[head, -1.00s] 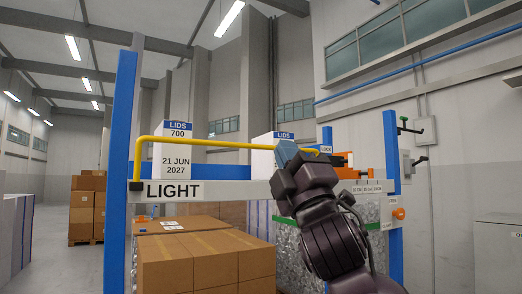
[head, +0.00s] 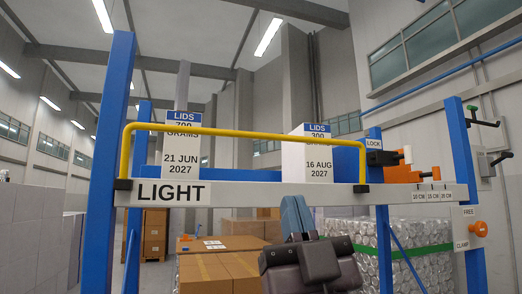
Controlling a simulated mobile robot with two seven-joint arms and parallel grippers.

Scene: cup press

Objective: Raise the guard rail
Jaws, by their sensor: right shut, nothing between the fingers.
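The yellow guard rail (head: 245,132) stands upright above the white beam labelled LIGHT (head: 270,195). Its two legs sit in black mounts, one at the left end (head: 123,184) and one at the right (head: 361,188). My right gripper (head: 296,213) is shut and empty, with its blue-grey fingers pointing up. It shows in front of the white beam, below the rail's top bar and apart from it in the picture. My left gripper is not in view.
Blue posts (head: 112,150) frame the press. Two white LIDS boxes (head: 182,145) stand behind the rail. At the right are a LOCK part (head: 374,143), an orange device (head: 400,174) and an orange FREE/CLAMP knob (head: 480,229). Cardboard boxes (head: 220,270) lie behind the beam.

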